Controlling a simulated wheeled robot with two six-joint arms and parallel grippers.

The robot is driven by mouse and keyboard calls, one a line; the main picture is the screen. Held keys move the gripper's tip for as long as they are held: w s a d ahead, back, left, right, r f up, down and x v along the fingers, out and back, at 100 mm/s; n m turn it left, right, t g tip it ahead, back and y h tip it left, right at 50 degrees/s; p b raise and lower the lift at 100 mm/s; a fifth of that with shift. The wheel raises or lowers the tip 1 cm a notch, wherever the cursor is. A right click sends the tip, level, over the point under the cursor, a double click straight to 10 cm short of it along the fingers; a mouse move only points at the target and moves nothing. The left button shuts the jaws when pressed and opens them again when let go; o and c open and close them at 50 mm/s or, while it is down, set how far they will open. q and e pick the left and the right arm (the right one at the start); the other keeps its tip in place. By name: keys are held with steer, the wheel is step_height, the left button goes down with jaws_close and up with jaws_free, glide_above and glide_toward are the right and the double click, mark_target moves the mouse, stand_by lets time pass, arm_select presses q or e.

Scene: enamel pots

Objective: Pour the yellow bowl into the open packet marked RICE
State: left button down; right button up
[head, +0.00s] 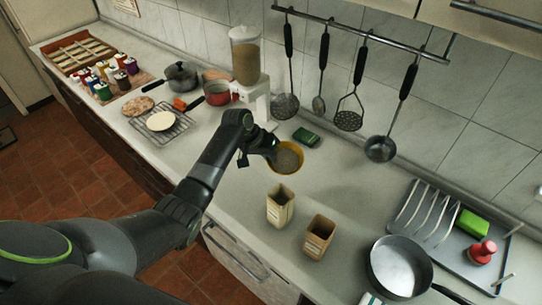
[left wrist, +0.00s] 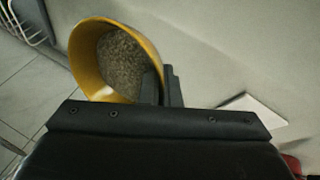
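The yellow bowl (head: 287,158) holds grey-brown grains and is at the middle of the counter; it also shows in the left wrist view (left wrist: 88,65). My left gripper (head: 269,151) is at its left rim. In the left wrist view its fingers (left wrist: 161,85) are close together with the bowl's wall between them. I cannot tell whether the bowl touches the counter. Two open tan packets stand upright in front of the bowl: a left packet (head: 280,208) and a right packet (head: 319,238). Their markings are too small to read. My right gripper is not in view.
A green packet (head: 306,138) lies behind the bowl. A grain dispenser (head: 246,60) stands behind left. A frying pan (head: 398,268) and a grey tray with rack (head: 440,245) are at right. Ladles (head: 381,148) hang on the wall. Counter around the packets is mostly clear.

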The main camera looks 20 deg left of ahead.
mark_target(268, 162)
arm_select(q)
steer(key=shift+s+d+r+m+t+y, duration=0.15)
steer(key=shift+s+r+t, duration=0.25)
steer(key=shift+s+t, duration=0.25)
steer(key=shift+s+d+r+m+t+y, duration=0.1)
steer(key=shift+s+r+t, duration=0.25)
steer(key=shift+s+t, duration=0.3)
steer(key=shift+s+d+r+m+t+y, duration=0.15)
steer(key=shift+s+r+t, duration=0.25)
steer(key=shift+s+t, duration=0.25)
steer(key=shift+s+d+r+m+t+b, duration=0.15)
steer(key=shift+s+r+m+t+b, duration=0.2)
steer(key=shift+s+r+t+b, duration=0.6)
steer(key=shift+s+d+r+m+t+b, duration=0.15)
steer(key=shift+m+t+b, duration=0.25)
steer(key=shift+t, duration=1)
steer(key=shift+s+d+r+m+t+b, duration=0.1)
steer(key=shift+s+r+m+t+b, duration=0.15)
steer(key=shift+s+t+b, duration=0.8)
steer(key=shift+d+r+m+t+b, duration=0.1)
steer(key=shift+r+m+t+b, duration=0.3)
steer(key=shift+b, duration=1.45)
steer(key=shift+s+d+r+m+t+b, duration=0.1)
steer(key=shift+s+t+b, duration=0.6)
steer(key=shift+b, duration=0.75)
steer(key=shift+w+r, duration=0.1)
steer(key=shift+w, duration=0.05)
